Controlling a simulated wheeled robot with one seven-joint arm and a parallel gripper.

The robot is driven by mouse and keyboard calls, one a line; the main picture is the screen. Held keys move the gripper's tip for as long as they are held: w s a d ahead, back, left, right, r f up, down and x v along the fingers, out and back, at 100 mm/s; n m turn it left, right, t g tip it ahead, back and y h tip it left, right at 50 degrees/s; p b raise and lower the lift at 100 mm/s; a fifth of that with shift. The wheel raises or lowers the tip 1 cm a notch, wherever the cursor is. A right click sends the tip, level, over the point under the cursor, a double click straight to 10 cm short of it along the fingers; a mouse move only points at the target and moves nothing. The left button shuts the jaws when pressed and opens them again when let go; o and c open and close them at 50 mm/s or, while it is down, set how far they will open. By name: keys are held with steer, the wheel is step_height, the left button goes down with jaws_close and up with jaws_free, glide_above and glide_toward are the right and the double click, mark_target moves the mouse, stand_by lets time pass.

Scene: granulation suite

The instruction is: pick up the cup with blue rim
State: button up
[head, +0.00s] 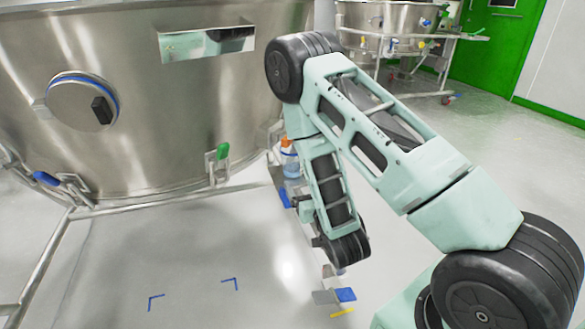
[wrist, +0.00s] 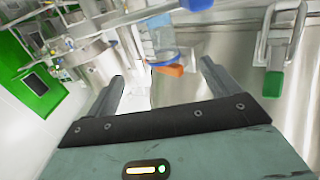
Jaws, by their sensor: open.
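A clear cup-like vessel with a blue rim (head: 290,154) shows in the head view beside the steel vessel, partly hidden by my arm. An orange part adjoins its blue band. In the wrist view the clear vessel (wrist: 160,40) appears upside down, with the blue band and orange part at its lower end in the picture. My gripper (wrist: 162,72) is open and empty, its two fingers spread on either side of the vessel's direction. The vessel appears beyond the fingertips, apart from them. In the head view my gripper is mostly hidden behind my arm.
A large steel vessel (head: 150,130) with a pipe frame and green-handled clamp (head: 222,152) fills the left. The clamp (wrist: 273,82) is right of my fingers in the wrist view. Small blue and grey pieces (head: 346,295) lie low centre.

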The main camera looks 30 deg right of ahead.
mark_target(296, 165)
steer(key=b+x, duration=0.5)
steer(key=x, duration=0.4)
steer(key=shift+w+d+f+b, duration=0.1)
steer(key=shift+w+b, duration=0.2)
steer(key=shift+b, duration=0.05)
steer(key=b+x, duration=0.2)
steer(key=x, duration=0.2)
steer(key=shift+d+f, duration=0.1)
steer(key=shift+w+d+b, duration=0.15)
steer(key=shift+w+b, duration=0.2)
steer(key=shift+w, duration=0.2)
steer(key=c, duration=1.1)
steer(key=shift+c, duration=0.2)
